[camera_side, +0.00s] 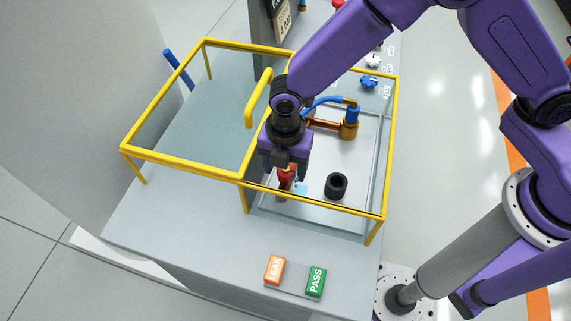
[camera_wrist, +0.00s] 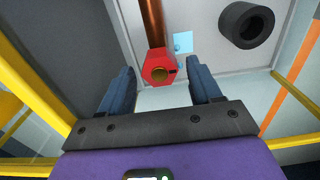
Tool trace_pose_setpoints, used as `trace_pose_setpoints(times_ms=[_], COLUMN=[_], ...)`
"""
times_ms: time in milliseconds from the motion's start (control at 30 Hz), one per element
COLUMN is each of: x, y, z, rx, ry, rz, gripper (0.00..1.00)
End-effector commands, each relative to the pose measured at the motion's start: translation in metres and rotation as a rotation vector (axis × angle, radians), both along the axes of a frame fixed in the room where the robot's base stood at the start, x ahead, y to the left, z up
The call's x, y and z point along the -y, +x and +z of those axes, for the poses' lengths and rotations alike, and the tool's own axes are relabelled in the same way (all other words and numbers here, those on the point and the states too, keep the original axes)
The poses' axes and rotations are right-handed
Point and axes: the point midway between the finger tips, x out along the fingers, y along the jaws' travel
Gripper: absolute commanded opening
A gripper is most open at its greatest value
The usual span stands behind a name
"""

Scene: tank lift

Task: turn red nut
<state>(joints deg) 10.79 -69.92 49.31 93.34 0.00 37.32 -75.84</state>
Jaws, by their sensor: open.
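The red nut (camera_wrist: 156,68) is a hexagonal red piece with a brass-coloured centre, at the end of a copper pipe (camera_wrist: 153,22) in the wrist view. My gripper (camera_wrist: 161,78) is open, with one dark blue finger to the left of the nut and one to the right. Gaps show between the nut and both fingers. In the side view, my gripper (camera_side: 285,168) points down inside the yellow frame, and the red nut (camera_side: 286,174) shows just below it, partly hidden by it.
A yellow frame (camera_side: 186,156) with a yellow handle (camera_side: 257,98) surrounds the work. A black ring (camera_side: 336,185) lies right of the nut. A brass fitting (camera_side: 350,130) with a blue hose stands behind. Orange LEAK (camera_side: 274,270) and green PASS (camera_side: 316,281) buttons sit in front.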

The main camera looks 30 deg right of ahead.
Motion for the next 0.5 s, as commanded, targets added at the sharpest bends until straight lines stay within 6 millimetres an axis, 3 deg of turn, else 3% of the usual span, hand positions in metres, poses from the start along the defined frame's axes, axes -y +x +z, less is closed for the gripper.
trace_pose_setpoints(times_ms=[300,467,500], x=[0.0,0.0,0.0001], y=[-0.0001,-0.0001,-0.0002], z=[-0.0025,-0.0023,-0.0023], rx=[0.0,-0.001,-0.001], ry=[0.0,-0.001,-0.001], rz=[0.0,0.0,0.0], gripper=[0.63,0.11,0.07])
